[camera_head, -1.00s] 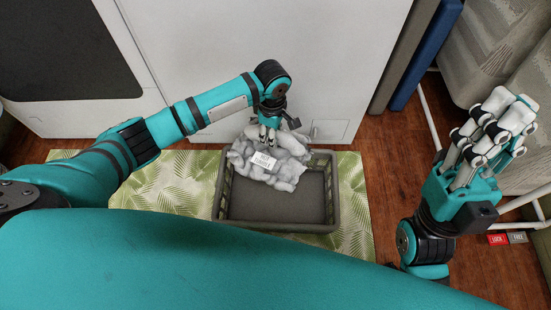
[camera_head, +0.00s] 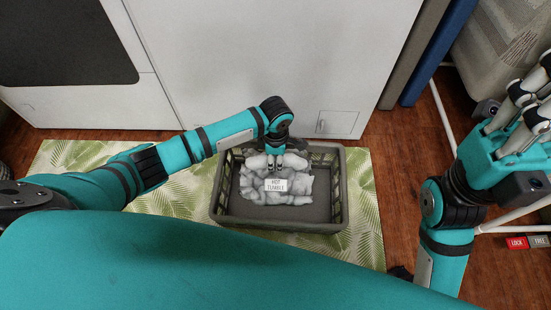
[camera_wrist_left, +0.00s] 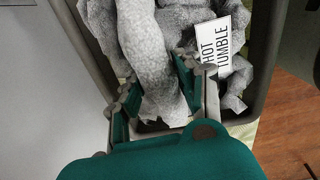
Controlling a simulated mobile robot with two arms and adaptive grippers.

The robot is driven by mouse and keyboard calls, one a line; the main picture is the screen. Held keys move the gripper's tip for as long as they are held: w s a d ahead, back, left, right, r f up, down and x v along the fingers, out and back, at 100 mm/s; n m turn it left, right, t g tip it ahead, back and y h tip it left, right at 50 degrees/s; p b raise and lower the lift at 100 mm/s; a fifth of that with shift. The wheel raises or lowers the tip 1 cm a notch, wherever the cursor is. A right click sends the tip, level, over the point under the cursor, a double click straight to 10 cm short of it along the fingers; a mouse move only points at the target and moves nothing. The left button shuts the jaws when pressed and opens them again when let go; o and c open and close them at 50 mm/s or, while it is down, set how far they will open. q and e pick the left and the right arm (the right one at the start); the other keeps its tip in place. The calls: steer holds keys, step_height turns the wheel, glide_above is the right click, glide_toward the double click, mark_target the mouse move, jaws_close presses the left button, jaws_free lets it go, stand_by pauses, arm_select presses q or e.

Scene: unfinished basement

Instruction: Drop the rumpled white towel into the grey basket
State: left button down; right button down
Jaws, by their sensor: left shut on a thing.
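The rumpled white towel (camera_head: 258,190) has a white "HOT TUMBLE" tag and shows within the rim of the grey basket (camera_head: 280,226), toward its back. Whether it touches the basket floor I cannot tell. My left gripper (camera_head: 276,163) points down and is shut on the towel's upper part. In the left wrist view, the towel (camera_wrist_left: 150,50) passes between the fingers (camera_wrist_left: 155,98), with the basket wall (camera_wrist_left: 272,55) to the right. My right gripper (camera_head: 525,110) is at the right edge, apart from the basket; its fingertips are partly cut off.
The basket stands on a green leaf-patterned mat (camera_head: 185,203) on a wooden floor (camera_head: 398,180). A white cabinet or appliance (camera_head: 270,60) stands close behind. A white pipe frame (camera_head: 444,115) and a patterned fabric seat (camera_head: 500,45) are at the right.

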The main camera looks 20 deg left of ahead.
arm_select(q)
steer(key=shift+f, duration=0.3)
steer(key=c, duration=0.8)
jaws_free()
step_height(320, 180, up, 12)
steer(key=shift+r, duration=0.1)
steer(key=shift+d, duration=0.1)
